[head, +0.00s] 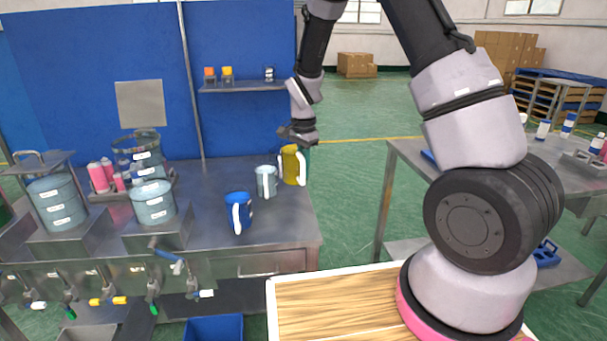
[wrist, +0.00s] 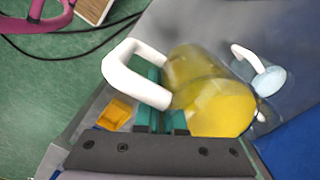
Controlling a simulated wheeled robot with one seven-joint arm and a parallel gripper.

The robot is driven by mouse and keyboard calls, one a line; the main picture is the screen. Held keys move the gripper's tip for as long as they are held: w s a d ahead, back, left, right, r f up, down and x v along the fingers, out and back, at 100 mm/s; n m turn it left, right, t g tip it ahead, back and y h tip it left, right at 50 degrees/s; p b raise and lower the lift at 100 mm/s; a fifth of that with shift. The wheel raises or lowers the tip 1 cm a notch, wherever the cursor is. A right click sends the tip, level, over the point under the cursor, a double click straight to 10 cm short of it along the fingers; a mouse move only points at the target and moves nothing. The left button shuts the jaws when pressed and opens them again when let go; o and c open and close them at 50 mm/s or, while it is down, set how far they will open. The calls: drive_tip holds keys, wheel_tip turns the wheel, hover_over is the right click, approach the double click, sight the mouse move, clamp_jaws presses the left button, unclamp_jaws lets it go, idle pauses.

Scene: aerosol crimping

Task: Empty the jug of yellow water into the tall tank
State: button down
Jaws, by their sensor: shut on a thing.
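The jug of yellow water (head: 290,168) is upright at the right end of the steel bench, with its white handle toward the right. My gripper (head: 304,158) is at this jug, and its teal fingers are shut on the handle. In the wrist view the fingers (wrist: 160,112) close on the white handle of the yellow jug (wrist: 215,100). I cannot tell whether the jug touches the bench. Of the grey tanks, the left one (head: 57,205) looks the tallest and stands on a raised block, with a plate above it. A second tank (head: 153,203) stands on another block.
A pale blue jug (head: 266,182) stands close left of the yellow one, and a blue jug (head: 238,213) nearer the front. A third tank (head: 127,152) and pink bottles (head: 98,177) are behind. A shelf (head: 240,87) holds small containers. Taps line the bench front.

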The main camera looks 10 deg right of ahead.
drive_tip(key=s, duration=1.4)
